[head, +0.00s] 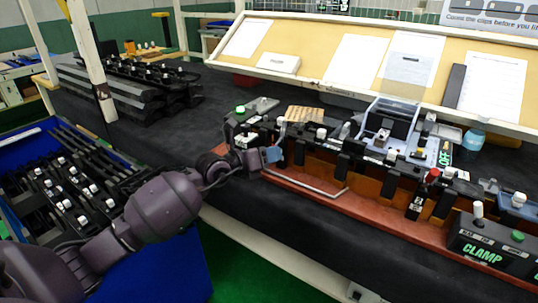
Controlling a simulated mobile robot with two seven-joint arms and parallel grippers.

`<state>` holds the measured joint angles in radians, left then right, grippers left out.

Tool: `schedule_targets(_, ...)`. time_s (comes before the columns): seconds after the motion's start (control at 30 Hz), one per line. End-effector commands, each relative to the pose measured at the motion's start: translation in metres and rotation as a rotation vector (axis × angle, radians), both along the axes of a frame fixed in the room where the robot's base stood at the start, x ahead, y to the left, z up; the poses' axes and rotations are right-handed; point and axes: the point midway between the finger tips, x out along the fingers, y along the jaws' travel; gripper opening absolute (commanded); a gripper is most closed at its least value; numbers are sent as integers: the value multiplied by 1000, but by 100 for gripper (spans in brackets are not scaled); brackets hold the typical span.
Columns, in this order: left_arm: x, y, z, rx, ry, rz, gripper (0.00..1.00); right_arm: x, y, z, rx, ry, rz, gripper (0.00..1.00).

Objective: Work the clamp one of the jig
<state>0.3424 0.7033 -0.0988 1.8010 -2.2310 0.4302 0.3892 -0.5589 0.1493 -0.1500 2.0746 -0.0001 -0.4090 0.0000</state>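The long jig (310,178), orange-brown with black clamp blocks along its front, lies on the dark bench. A black box labelled CLAMP (483,257) stands at the right front, with a white-knobbed lever (478,210) and a green button (518,236). My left gripper (268,157) is at the left end of the jig, close to a black block and a small blue-grey part (273,154). Its fingers are small and dark here, so I cannot tell whether they touch or hold anything. My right gripper is out of view.
A red-knobbed lever (432,175) rises from the jig's front right. A green button (240,109) sits behind my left gripper. A blue bin (70,190) of black trim parts stands at left. A sloped board (310,50) closes off the back.

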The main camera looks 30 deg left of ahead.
Motion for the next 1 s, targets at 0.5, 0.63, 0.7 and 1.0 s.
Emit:
schedule_targets(0.5, -11, 4, 3, -1, 1, -1, 43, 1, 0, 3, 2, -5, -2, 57)
schedule_targets(0.63, -28, 12, 6, -1, 0, 0, 43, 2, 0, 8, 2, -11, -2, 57)
schedule_targets(0.7, -40, 17, 8, -2, 2, 0, 43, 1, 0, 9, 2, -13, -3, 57)
schedule_targets(1.0, -82, 35, 13, 0, 2, 0, 43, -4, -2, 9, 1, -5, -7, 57)
